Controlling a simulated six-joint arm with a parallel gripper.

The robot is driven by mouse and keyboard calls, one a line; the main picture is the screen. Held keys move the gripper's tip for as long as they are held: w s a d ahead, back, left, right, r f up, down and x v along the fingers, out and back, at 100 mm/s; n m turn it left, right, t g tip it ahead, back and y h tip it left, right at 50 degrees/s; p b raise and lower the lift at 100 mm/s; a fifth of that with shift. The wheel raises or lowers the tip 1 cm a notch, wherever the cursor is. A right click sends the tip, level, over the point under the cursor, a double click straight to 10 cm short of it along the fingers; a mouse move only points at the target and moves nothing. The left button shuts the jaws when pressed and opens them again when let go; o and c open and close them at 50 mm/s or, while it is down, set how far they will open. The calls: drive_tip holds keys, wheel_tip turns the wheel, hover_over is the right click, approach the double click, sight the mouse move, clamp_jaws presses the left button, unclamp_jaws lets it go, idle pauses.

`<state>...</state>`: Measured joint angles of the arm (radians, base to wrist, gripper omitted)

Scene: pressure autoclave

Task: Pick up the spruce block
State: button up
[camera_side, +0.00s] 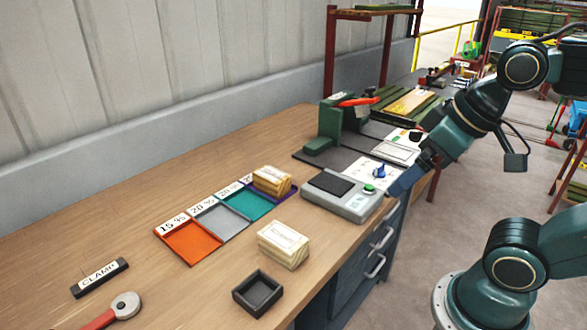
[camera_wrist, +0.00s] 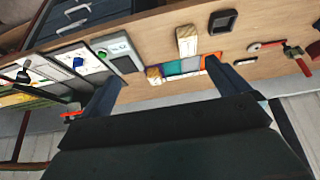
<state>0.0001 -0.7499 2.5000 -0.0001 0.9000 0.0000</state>
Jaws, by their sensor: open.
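A pale wooden block (camera_side: 284,246) with a white label stands on the bench in front of the coloured trays. A second, yellower wooden block (camera_side: 272,181) sits on the purple tray at the row's right end. The labels are too small to read; the paler one looks like spruce. In the wrist view the pale block (camera_wrist: 187,42) and the other block (camera_wrist: 153,75) both show beyond my fingers. My gripper (camera_side: 400,184) is open and empty, at the right near the scale, well apart from both blocks. Its two fingers also show in the wrist view (camera_wrist: 163,70).
A scale (camera_side: 342,196) with a green button lies between my gripper and the blocks. Orange (camera_side: 187,243), grey and teal trays look empty. A small black tray (camera_side: 258,293) is near the front edge. A CLAMP sign (camera_side: 99,278) and red-handled tool (camera_side: 115,310) lie at left.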

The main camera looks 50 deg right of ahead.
drive_tip(key=shift+w, duration=0.1)
drive_tip(key=n+g+y, duration=0.4)
drive_tip(key=n+g, duration=0.1)
drive_tip(key=n, duration=1.3)
hover_over(283, 235)
drive_tip(key=d, duration=0.4)
wheel_tip(283, 235, down, 12)
drive_tip(key=r, duration=0.1)
drive_tip(key=shift+d+f+g+y, duration=0.15)
drive_tip(key=shift+f+g+y, duration=0.15)
drive_tip(key=shift+f, duration=0.3)
drive_tip(key=shift+x, duration=4.3)
drive_tip(key=shift+f, duration=0.1)
